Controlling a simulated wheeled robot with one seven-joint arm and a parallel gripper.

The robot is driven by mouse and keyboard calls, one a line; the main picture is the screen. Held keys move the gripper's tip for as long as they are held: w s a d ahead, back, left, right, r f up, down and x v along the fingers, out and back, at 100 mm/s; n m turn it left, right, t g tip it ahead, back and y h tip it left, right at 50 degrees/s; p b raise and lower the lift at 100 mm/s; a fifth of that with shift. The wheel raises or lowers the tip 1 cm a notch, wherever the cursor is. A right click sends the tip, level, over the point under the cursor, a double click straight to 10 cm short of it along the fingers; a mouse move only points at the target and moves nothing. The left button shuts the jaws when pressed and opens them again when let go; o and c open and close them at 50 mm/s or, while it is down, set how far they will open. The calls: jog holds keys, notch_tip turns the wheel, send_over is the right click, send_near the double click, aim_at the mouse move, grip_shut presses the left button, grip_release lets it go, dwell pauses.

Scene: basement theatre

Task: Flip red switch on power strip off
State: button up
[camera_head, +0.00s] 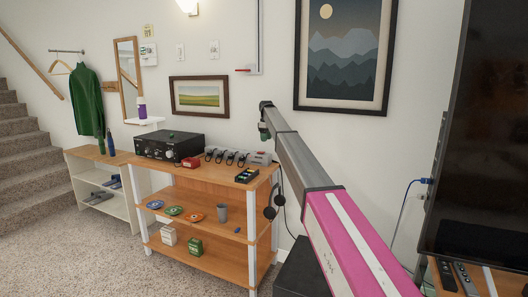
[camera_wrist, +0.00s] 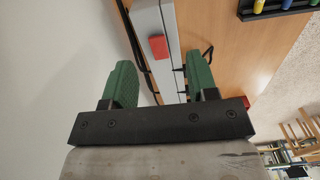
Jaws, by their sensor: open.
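A light grey power strip (camera_wrist: 155,20) with a red switch (camera_wrist: 158,47) shows in the wrist view, along the back of a wooden shelf top. My gripper (camera_wrist: 158,62) has two green fingers, open and empty. In the picture, the red switch lies between the fingers; the distance to it is hard to judge. In the head view, the power strip (camera_head: 259,158) lies at the right back of the shelf top with several plugs along it. My gripper (camera_head: 264,130) is above its right end. The red switch cannot be made out there.
The wooden shelf (camera_head: 180,184) bears a black amplifier (camera_head: 169,146), a red box (camera_head: 191,162) and a dark battery tray (camera_head: 247,175). The wall is close behind it. Headphones (camera_head: 272,205) hang at its right side. A large dark screen (camera_head: 490,140) stands right.

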jog(key=f, duration=0.2)
jog(key=w+a+f, duration=0.1)
jog(key=f, duration=0.5)
jog(key=shift+w+a+f, duration=0.2)
jog(key=shift+w, duration=0.1)
